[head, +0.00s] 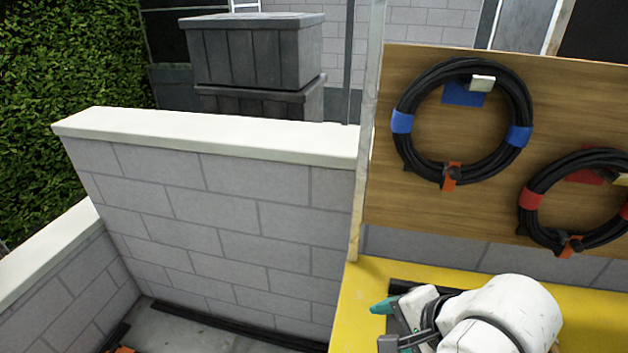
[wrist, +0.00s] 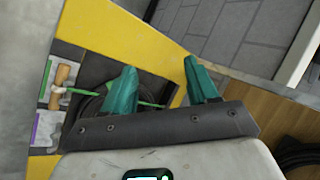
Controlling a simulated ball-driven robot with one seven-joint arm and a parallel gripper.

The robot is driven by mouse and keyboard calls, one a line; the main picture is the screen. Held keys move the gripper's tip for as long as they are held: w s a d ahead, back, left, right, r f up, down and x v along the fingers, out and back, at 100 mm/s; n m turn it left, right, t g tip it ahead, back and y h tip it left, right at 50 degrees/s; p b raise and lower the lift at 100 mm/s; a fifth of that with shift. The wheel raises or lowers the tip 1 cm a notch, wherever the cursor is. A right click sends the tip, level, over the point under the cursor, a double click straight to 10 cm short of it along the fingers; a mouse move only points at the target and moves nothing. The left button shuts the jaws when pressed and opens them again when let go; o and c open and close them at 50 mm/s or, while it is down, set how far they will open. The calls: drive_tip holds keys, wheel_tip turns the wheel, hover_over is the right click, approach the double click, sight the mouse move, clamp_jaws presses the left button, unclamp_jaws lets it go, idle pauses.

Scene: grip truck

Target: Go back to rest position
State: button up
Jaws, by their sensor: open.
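My gripper (head: 386,324) is at the lower right of the head view, over the yellow surface (head: 365,290). Its teal fingers (wrist: 160,68) stand apart in the wrist view, and I see nothing clamped between them. A dark coiled cable (wrist: 92,106) with green ties shows beyond the left finger in the wrist view, partly hidden by that finger and the gripper's body. My white arm covers part of the yellow surface in the head view.
Two coiled cables, one with blue bands (head: 400,122) and one with red bands (head: 531,198), hang on a wooden board (head: 380,190) behind my arm. A block wall (head: 220,220) stands left. Grey boxes (head: 255,50) are stacked beyond it.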

drive_tip(key=s+d+f+n+h, duration=0.4)
drive_tip(key=s+d+f+n, duration=0.8)
drive_tip(key=s+f, duration=0.15)
drive_tip(key=s+d+f+g+b, duration=0.2)
drive_tip(key=s+f+g+b, duration=0.2)
drive_tip(key=s+f, duration=0.6)
drive_tip(key=shift+f+g+b, duration=0.3)
drive_tip(key=shift+f+b, duration=0.45)
drive_tip(key=shift+f, duration=0.1)
